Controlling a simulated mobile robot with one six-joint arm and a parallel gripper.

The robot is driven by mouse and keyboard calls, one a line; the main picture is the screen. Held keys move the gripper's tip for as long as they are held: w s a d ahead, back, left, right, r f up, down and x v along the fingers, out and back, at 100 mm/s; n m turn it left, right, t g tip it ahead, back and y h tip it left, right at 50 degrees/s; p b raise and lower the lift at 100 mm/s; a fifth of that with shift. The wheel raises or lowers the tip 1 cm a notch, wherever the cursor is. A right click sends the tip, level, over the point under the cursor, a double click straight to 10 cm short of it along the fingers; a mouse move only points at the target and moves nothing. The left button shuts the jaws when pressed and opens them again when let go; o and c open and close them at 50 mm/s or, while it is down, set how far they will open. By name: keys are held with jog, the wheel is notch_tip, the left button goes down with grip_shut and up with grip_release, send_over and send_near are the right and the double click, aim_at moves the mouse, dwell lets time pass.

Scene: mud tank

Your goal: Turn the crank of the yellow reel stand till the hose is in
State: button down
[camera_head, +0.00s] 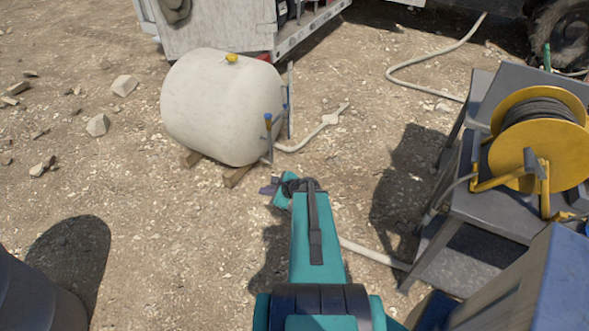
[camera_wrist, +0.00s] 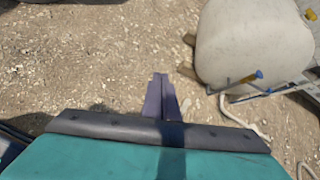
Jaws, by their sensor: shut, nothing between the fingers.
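The yellow reel stand (camera_head: 510,166) is on a grey metal bench at the right of the head view, with dark hose (camera_head: 543,111) wound on its drum. A grey crank piece (camera_head: 532,165) shows at the near face of the reel. My gripper (camera_head: 268,188) is out over the gravel, left of the bench and well apart from the reel. In the wrist view my gripper's fingers (camera_wrist: 161,90) are together and empty, pointing at bare ground. The reel is not in the wrist view.
A cream tank (camera_head: 220,105) on wooden blocks lies beyond my gripper, and also in the wrist view (camera_wrist: 248,45). A pale hose (camera_head: 375,252) runs on the ground to the grey bench (camera_head: 465,210). A blue box (camera_head: 530,290) stands near right, a dark barrel (camera_head: 35,295) near left.

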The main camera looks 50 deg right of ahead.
jog(key=s+a+f+n+g+y+b, duration=0.1)
jog(key=a+f+n+g, duration=0.1)
jog(key=a+f+n, duration=0.45)
jog(key=s+a+f+n+g+y, duration=0.2)
jog(key=a+n+g, duration=0.1)
jog(key=a, duration=0.7)
jog(key=s+a+f+n+g+y+b, duration=0.15)
jog(key=a+f+n, duration=0.25)
jog(key=a, duration=0.4)
jog(key=s+a+f+n+g+h, duration=0.2)
jog(key=s+a+f+n+g, duration=0.2)
jog(key=s+n, duration=0.4)
jog(key=s+a+f+n+g+h+b, duration=0.1)
jog(key=s+a+f+n+g+h, duration=0.2)
jog(key=s+n, duration=0.6)
jog(key=s+a+f+g, duration=0.1)
jog(key=a+g, duration=0.1)
jog(key=a, duration=0.1)
jog(key=shift+a+f, duration=0.2)
jog(key=shift+f, duration=0.15)
jog(key=shift+s+g, duration=0.1)
jog(key=shift+g, duration=0.15)
